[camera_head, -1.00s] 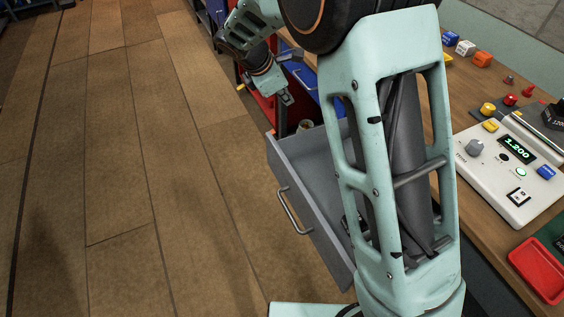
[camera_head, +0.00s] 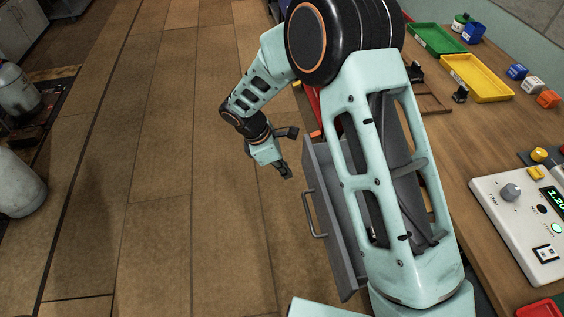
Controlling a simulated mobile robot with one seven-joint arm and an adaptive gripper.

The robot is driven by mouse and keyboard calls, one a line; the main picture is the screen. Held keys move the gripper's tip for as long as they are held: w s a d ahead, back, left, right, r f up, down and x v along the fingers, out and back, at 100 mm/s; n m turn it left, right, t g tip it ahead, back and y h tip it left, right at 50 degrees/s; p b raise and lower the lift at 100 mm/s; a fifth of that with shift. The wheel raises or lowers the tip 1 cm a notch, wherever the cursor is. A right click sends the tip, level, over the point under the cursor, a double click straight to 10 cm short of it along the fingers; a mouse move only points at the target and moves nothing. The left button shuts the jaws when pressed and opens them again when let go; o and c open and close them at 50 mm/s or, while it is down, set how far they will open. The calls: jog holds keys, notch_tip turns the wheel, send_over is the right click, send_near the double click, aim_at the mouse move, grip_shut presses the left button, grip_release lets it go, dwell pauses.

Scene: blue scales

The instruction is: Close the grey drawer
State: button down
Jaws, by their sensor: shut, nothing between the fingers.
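The grey drawer (camera_head: 333,215) stands pulled out from the workbench, with its front facing left and a grey bar handle (camera_head: 312,214) on that front. My arm's pale green link covers much of the drawer's inside and its right part. My gripper (camera_head: 287,172) is shut and empty. It is to the left of the drawer front, near its far upper end and above the handle in the picture. A gap of floor shows between the gripper and the drawer front, so they look apart.
The wooden workbench (camera_head: 452,150) on the right holds a green tray (camera_head: 437,40), a yellow tray (camera_head: 477,78), small coloured blocks and a white scale (camera_head: 515,215). Grey-white cylinders (camera_head: 22,185) stand at far left. The wooden floor (camera_head: 170,200) left of the drawer is clear.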

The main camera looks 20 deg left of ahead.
jog(key=w+d+f+p, duration=0.1)
jog(key=w+d+f, duration=0.1)
jog(key=d, duration=0.3)
jog(key=shift+w+f, duration=0.2)
jog(key=shift+f, duration=0.5)
jog(key=w+d, duration=0.4)
jog(key=d, duration=0.5)
jog(key=w+d, duration=0.5)
jog(key=d, duration=0.4)
jog(key=w+d, duration=0.4)
jog(key=d, duration=0.5)
jog(key=shift+w+d, duration=0.2)
jog(key=shift+d, duration=0.1)
jog(key=shift+d+r, duration=0.1)
jog(key=shift+d, duration=0.15)
jog(key=shift+w+d, duration=0.1)
